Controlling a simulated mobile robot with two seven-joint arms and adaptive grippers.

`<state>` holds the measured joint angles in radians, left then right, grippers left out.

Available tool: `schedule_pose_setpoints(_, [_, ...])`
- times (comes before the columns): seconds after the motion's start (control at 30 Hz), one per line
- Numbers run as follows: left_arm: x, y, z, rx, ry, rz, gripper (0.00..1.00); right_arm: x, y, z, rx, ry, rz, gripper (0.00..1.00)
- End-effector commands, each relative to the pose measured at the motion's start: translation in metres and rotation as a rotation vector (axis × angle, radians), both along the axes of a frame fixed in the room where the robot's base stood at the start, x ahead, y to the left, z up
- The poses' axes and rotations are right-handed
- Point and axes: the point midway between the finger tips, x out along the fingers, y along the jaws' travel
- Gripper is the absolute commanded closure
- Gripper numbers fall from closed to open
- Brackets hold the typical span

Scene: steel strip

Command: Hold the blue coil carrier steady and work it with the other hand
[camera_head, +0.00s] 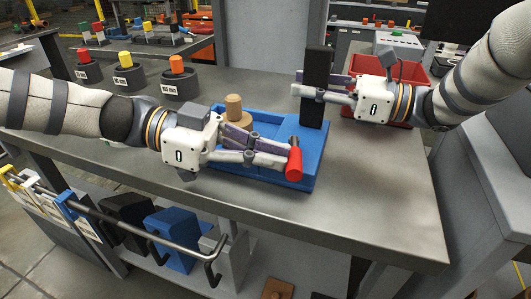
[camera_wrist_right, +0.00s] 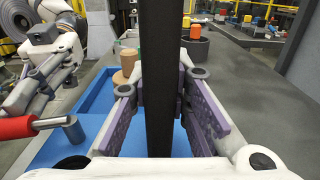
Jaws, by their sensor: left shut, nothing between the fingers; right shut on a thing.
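The blue coil carrier (camera_head: 306,181) lies on the grey bench in the head view; its blue surface also shows in the right wrist view (camera_wrist_right: 97,97). A tan stepped spool (camera_head: 234,108) stands at its far left part. A red grip (camera_head: 294,165) on a grey crank sits at its right part. A black upright post (camera_head: 316,70) rises at its far right corner. My right gripper (camera_head: 303,85) is shut on the black post. My left gripper (camera_head: 287,155) is shut and empty, its fingertips close beside the red grip; I cannot tell whether they touch.
Dark holders with yellow and orange plugs (camera_head: 176,80) stand at the back left of the bench. A red bin (camera_head: 400,75) is behind my right gripper. A rail (camera_head: 130,225) runs along the bench front. The bench right of the carrier is clear.

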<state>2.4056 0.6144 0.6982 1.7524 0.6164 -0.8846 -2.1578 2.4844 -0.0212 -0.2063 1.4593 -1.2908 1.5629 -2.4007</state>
Motion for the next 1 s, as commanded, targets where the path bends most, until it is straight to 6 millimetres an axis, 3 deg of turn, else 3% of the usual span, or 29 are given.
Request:
schedule_pose_setpoints(0.17, [-0.005, -0.007, 0.000, -0.006, 0.003, 0.013, 1.00, 0.000, 0.001, -0.003, -0.004, 0.004, 0.000, 1.00])
schedule_pose_setpoints(0.5, [-0.013, -0.026, 0.000, -0.004, 0.003, 0.258, 1.00, 0.000, 0.000, -0.003, -0.004, 0.004, 0.000, 1.00])
schedule_pose_setpoints(1.0, [-0.010, -0.059, 0.000, -0.002, 0.000, 0.260, 1.00, 0.000, 0.000, -0.003, -0.004, 0.004, 0.000, 1.00])
